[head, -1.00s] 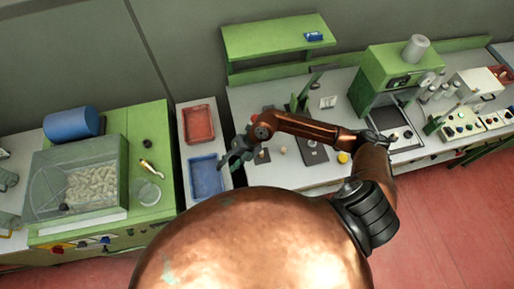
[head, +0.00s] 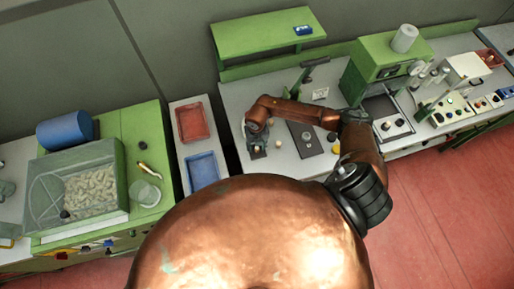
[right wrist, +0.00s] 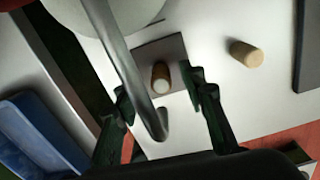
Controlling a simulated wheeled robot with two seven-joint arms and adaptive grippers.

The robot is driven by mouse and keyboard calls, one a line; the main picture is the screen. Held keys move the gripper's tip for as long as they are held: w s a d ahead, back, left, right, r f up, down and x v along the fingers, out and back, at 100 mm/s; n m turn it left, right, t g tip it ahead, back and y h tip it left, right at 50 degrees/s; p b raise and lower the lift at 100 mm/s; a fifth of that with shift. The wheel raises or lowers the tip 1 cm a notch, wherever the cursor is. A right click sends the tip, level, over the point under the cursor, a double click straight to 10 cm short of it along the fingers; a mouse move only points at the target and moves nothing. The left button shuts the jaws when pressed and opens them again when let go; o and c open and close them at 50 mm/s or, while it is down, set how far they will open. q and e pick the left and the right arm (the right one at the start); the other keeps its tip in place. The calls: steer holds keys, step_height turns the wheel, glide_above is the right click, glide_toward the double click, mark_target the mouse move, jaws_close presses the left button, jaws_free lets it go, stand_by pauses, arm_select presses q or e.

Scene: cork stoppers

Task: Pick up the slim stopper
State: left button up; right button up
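In the right wrist view, a narrow cork stopper (right wrist: 161,78) with a pale end and a darker side stands on a dark square pad (right wrist: 172,47). A second, pale and thicker-looking stopper (right wrist: 246,54) is on the white bench to its right, and it also shows in the head view (head: 278,144). My right gripper (right wrist: 160,94) is open, its two fingers apart on either side of the narrow stopper, not visibly touching it. In the head view, my right gripper (head: 257,139) is over the pad and hides part of it. My left gripper is not in view.
A curved metal rod (right wrist: 124,65) crosses the wrist view before the pad. Blue (head: 203,171) and red (head: 192,123) trays lie left of the gripper. A dark plate (head: 306,140) with small items lies to the right. A green shelf (head: 265,33) stands behind.

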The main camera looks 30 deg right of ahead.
steer(key=shift+s+f, duration=0.15)
steer(key=shift+f, duration=0.05)
steer(key=shift+c, duration=0.6)
steer(key=c, duration=0.6)
steer(key=shift+c, duration=0.5)
